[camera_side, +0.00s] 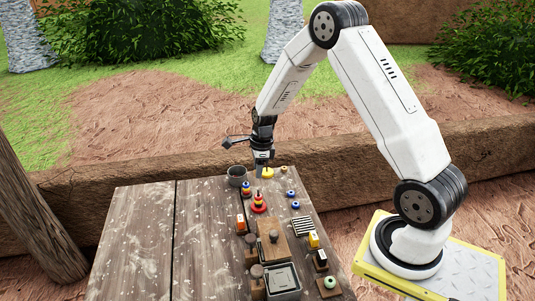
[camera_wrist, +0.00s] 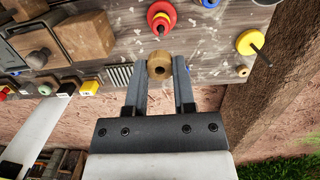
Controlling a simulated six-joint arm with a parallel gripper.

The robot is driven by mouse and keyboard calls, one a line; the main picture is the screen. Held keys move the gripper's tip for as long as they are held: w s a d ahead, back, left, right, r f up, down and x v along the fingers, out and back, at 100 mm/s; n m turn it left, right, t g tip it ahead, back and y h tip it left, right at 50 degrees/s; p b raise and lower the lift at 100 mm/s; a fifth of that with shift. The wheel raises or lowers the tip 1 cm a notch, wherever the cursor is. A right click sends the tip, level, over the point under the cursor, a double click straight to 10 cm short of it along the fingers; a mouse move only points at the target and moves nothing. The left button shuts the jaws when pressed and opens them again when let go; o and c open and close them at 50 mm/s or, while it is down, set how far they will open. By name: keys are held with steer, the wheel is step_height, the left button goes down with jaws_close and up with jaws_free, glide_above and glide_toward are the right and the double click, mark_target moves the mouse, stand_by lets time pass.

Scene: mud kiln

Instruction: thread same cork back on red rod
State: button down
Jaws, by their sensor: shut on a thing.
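My gripper (camera_wrist: 160,85) is shut on a round tan cork (camera_wrist: 157,65) with a dark hole facing the camera. The cork sits between the two finger ends. In the side view, my gripper (camera_side: 263,166) hangs low over the back of the table, and the cork cannot be made out for sure in it. A red-based stack with yellow and red rings (camera_side: 258,204) stands on the table nearer the front. It also shows in the wrist view (camera_wrist: 160,15), beyond the cork and apart from it. Its rod is too small to tell its colour.
A yellow disc (camera_wrist: 250,42) with a thin dark rod stands near the table's back edge. A grey pot (camera_side: 236,176), a blue-topped stack (camera_side: 246,189) and small blue rings (camera_side: 291,193) are close by. Wooden blocks (camera_side: 272,240) and a slatted tray (camera_side: 303,227) lie in front. The table's left is clear.

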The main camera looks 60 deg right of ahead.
steer(key=shift+f, duration=0.1)
steer(key=shift+f, duration=2.25)
steer(key=shift+f, duration=1.6)
stand_by(1.8)
jaws_free()
stand_by(0.4)
steer(key=shift+r, duration=0.15)
stand_by(0.5)
